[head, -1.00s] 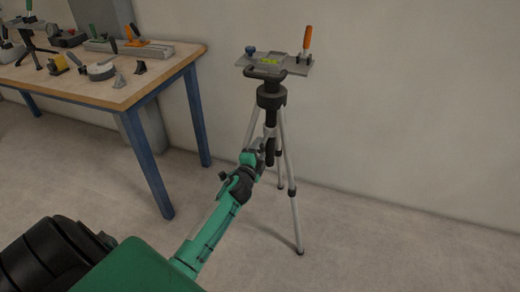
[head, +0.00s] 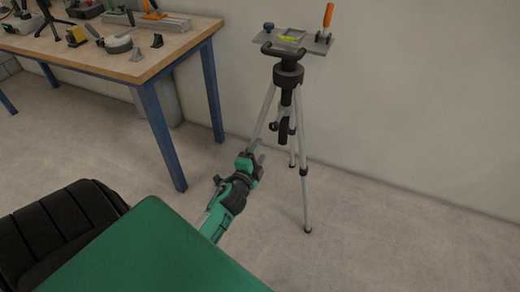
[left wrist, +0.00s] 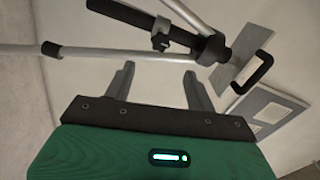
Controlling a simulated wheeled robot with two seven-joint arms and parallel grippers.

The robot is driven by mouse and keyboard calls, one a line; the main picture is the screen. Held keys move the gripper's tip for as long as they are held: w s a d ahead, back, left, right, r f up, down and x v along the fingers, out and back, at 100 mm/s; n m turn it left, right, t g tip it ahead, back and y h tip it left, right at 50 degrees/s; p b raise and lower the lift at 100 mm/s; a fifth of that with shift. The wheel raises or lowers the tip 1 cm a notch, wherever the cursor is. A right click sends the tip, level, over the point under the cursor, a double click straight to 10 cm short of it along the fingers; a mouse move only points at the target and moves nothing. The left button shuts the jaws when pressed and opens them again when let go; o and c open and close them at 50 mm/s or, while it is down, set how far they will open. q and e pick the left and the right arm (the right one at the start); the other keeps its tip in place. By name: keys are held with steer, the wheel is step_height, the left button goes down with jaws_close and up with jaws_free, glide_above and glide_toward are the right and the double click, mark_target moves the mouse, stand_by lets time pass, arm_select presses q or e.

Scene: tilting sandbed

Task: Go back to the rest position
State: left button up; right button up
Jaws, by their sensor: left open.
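My left gripper (head: 258,152) is low in front of the tripod (head: 302,150) in the head view, with its fingers pointing up and away. In the left wrist view its two fingers (left wrist: 157,82) stand well apart with nothing between them. The tripod's legs and column (left wrist: 165,35) cross the picture beyond the fingertips. On top of the tripod is a grey plate (head: 318,47) with a yellow-green level vial (head: 289,38), a blue knob (head: 268,27) and an orange-handled tool (head: 327,17). My right gripper is not in view.
A wooden workbench (head: 135,70) with blue legs stands at the left, holding several tools and fixtures. The bare wall (head: 420,90) is close behind the tripod. The floor (head: 400,245) to the right is clear.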

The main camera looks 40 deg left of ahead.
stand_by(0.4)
